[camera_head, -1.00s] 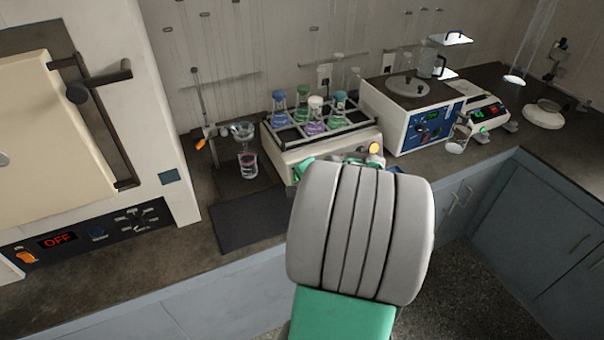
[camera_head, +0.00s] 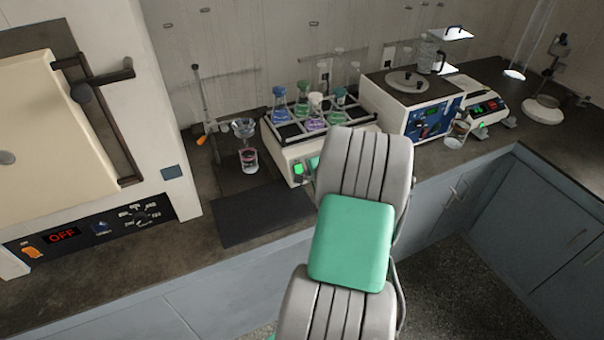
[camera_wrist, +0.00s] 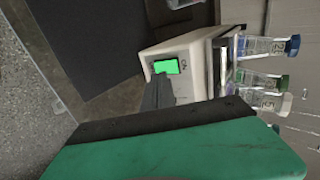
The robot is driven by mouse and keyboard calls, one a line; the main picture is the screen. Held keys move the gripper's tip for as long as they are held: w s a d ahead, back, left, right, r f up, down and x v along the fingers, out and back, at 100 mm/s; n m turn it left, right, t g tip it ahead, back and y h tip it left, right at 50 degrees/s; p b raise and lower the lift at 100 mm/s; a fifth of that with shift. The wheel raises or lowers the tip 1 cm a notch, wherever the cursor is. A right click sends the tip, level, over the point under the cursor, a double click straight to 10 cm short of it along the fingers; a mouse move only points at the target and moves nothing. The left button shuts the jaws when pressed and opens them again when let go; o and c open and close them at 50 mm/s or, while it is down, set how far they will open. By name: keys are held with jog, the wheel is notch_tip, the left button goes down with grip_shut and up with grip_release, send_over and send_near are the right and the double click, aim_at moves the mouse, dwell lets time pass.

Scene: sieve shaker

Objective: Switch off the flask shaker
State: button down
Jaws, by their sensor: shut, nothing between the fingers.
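The flask shaker (camera_head: 288,157) is a cream box on the bench with a rack of several colored flasks on top. Its front switch (camera_head: 298,169) glows green at the left end of the front face. The lit switch also shows in the wrist view (camera_wrist: 166,66), on the shaker's pale front panel. My gripper (camera_wrist: 159,80) is shut and empty, its dark fingertips right by the switch's edge; I cannot tell whether they touch it. In the head view my arm hides most of the gripper and the right part of the shaker's front.
A dark mat (camera_head: 262,216) lies on the bench left of my arm. A stand with a funnel (camera_head: 243,129) and a beaker (camera_head: 248,160) are left of the shaker. A blue-fronted bath (camera_head: 412,108) stands to its right. A large oven (camera_head: 150,100) is at far left.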

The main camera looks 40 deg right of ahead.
aim_at(299, 171)
jog(key=p+x, duration=0.1)
jog(key=x, duration=0.4)
jog(key=shift+w, duration=0.1)
jog(key=shift+f+t+b, duration=0.3)
jog(key=shift+f+b, duration=0.35)
jog(key=shift+b, duration=0.55)
jog(key=t+b, duration=0.1)
jog(key=b, duration=0.2)
jog(key=shift+f+h+b, duration=0.3)
jog(key=shift+f+b, duration=0.05)
jog(key=shift+r+p, duration=0.4)
jog(key=shift+r, duration=0.25)
jog(key=shift+f, duration=0.1)
